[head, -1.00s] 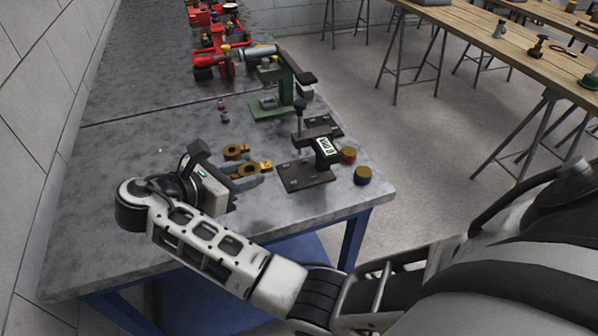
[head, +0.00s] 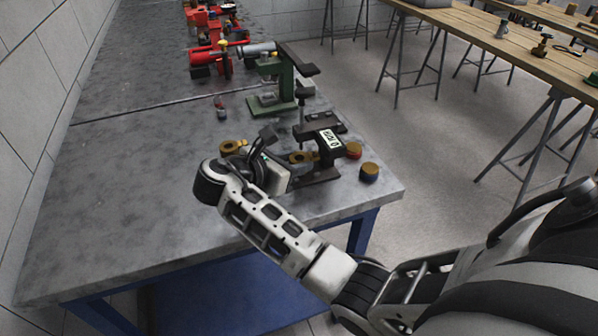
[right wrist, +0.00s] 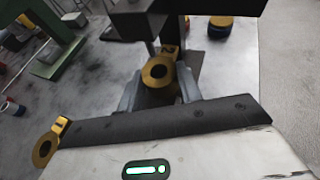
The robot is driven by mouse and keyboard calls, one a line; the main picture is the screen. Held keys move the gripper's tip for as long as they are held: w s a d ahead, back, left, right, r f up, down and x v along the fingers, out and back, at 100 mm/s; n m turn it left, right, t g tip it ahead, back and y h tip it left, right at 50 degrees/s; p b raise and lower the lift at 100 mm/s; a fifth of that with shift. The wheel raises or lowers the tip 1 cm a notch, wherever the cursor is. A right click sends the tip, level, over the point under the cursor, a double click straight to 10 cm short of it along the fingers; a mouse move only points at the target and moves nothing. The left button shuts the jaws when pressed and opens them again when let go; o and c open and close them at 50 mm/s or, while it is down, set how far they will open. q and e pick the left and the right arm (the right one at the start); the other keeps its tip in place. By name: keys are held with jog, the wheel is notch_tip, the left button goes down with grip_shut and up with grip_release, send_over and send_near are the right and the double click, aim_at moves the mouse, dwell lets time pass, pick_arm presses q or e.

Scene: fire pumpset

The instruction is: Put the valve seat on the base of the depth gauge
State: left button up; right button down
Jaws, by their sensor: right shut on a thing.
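My right gripper (head: 293,160) is shut on a brass-coloured valve seat (head: 302,157), a ring with a tab. In the right wrist view the valve seat (right wrist: 158,72) sits between the two grey fingers (right wrist: 158,92). The depth gauge (head: 328,139), dark with a lit digital display, stands right beside the gripper. Its flat dark base (head: 322,176) is partly hidden by my gripper. The held seat appears at the gauge, near its base; whether it touches the base I cannot tell. My left gripper is not in view.
A second brass ring piece (head: 230,147) lies on the table left of my gripper. Two round gold-topped pieces, one (head: 369,172) near the table's right edge, stand beside the gauge. A green press (head: 275,85) stands behind. The grey table is clear at left.

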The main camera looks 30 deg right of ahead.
jog(key=shift+w+d+f+b, duration=0.1)
jog(key=shift+d+f+b, duration=0.25)
jog(key=shift+f, duration=0.3)
jog(key=shift+r, duration=0.3)
jog(key=c, duration=0.9)
grip_release()
jog(key=v, duration=1.1)
jog(key=shift+a+r+p, duration=0.1)
jog(key=shift+a+p, duration=0.25)
jog(key=shift+a, duration=0.15)
